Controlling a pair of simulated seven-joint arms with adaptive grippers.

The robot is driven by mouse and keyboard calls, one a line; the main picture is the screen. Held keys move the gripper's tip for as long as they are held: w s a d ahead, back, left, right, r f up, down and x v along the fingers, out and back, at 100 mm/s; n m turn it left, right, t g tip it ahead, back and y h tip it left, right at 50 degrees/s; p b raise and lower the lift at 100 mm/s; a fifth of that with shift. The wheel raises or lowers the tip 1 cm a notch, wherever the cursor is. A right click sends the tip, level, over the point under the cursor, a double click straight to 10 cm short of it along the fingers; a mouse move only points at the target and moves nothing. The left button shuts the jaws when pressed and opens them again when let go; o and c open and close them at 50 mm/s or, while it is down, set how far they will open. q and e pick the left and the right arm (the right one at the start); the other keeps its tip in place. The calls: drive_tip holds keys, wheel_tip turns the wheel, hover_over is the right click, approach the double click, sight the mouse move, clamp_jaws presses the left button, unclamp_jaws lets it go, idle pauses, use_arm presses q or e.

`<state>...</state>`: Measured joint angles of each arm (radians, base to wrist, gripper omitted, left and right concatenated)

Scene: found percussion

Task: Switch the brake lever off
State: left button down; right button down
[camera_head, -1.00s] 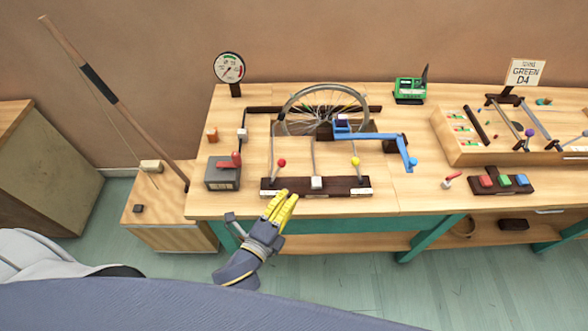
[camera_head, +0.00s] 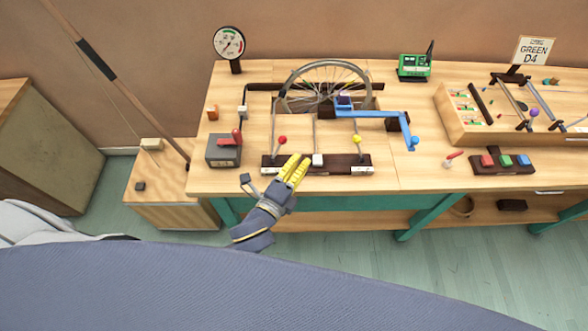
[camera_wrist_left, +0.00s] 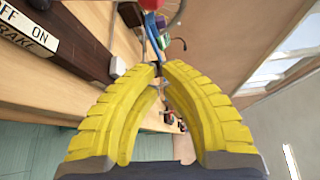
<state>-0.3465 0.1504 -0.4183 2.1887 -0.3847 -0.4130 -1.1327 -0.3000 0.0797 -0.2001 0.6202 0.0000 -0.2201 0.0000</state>
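A dark wooden strip (camera_head: 338,161) on the bench's front edge carries a red-knobbed lever (camera_head: 282,140), a white block (camera_head: 318,160) and a yellow-knobbed lever (camera_head: 357,140). The white label (camera_wrist_left: 28,30) in the left wrist view reads OFF, ON and BRAKE; it appears to belong to the strip's left end, by the red knob. A red knob (camera_wrist_left: 152,4) shows at that view's top. My left gripper (camera_head: 296,156), with yellow fingers, is over the strip between the red knob and the white block. Its fingertips (camera_wrist_left: 158,66) meet and hold nothing visible. My right gripper is out of view.
A spoked wheel (camera_head: 325,88) and a blue crank arm (camera_head: 378,114) stand behind the strip. A grey box with a red handle (camera_head: 223,150) is at left. Colored buttons (camera_head: 505,160) and a wooden tray (camera_head: 446,103) are at right.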

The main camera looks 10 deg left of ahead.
sight(278, 149)
use_arm(q)
drive_tip(key=x, duration=0.4)
drive_tip(key=shift+w+d, duration=0.1)
drive_tip(key=shift+w, duration=0.55)
drive_tip(key=shift+s+a+r, duration=0.1)
drive_tip(key=shift+a, duration=0.9)
drive_tip(key=shift+s+a+r, duration=0.1)
drive_tip(key=shift+a+r, duration=0.05)
drive_tip(key=shift+a, duration=0.8)
